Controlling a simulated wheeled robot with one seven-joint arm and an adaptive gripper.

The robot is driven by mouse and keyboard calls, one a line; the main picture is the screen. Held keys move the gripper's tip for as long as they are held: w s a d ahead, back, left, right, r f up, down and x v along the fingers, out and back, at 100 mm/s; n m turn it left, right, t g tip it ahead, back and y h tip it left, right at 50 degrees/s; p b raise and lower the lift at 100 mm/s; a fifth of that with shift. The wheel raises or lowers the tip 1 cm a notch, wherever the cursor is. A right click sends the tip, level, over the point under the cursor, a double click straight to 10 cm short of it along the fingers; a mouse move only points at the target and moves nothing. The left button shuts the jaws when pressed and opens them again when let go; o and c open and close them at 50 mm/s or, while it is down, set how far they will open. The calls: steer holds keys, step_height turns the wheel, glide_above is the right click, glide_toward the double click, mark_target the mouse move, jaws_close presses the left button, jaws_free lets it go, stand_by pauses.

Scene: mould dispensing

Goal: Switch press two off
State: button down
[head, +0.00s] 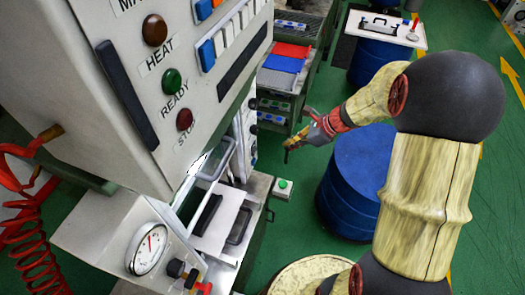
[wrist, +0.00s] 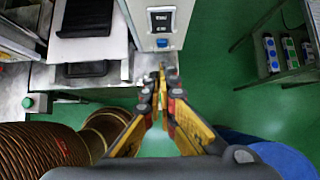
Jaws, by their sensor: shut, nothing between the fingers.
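My gripper (wrist: 163,75) is shut and empty, its fingertips together just below a grey box in the wrist view. That grey control box (wrist: 158,10) carries a small display and a blue switch (wrist: 163,43) on its lower front. The fingertips look close to the switch, but I cannot tell whether they touch it. The large press panel (head: 130,75) fills the left, with HEAT, READY and STOP lamps and blue and white rockers. No label reading press two is legible.
A green button box (head: 283,186) sits at the press table corner, also in the wrist view (wrist: 27,102). A blue drum (head: 350,185) stands beneath my arm. A cart (head: 305,65) with red and blue trays stands behind. Green floor lies open between.

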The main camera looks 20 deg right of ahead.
mark_target(254, 149)
steer(key=w+a+r+x, duration=0.1)
steer(key=x, duration=1.1)
steer(key=shift+w+a+b, duration=0.3)
steer(key=shift+a+b, duration=0.05)
steer(key=shift+a, duration=0.25)
steer(key=b, duration=0.3)
steer(key=shift+w+a+f+t+y, duration=0.1)
steer(key=shift+w+a+t+y, duration=0.1)
steer(key=shift+a+t+y, duration=0.15)
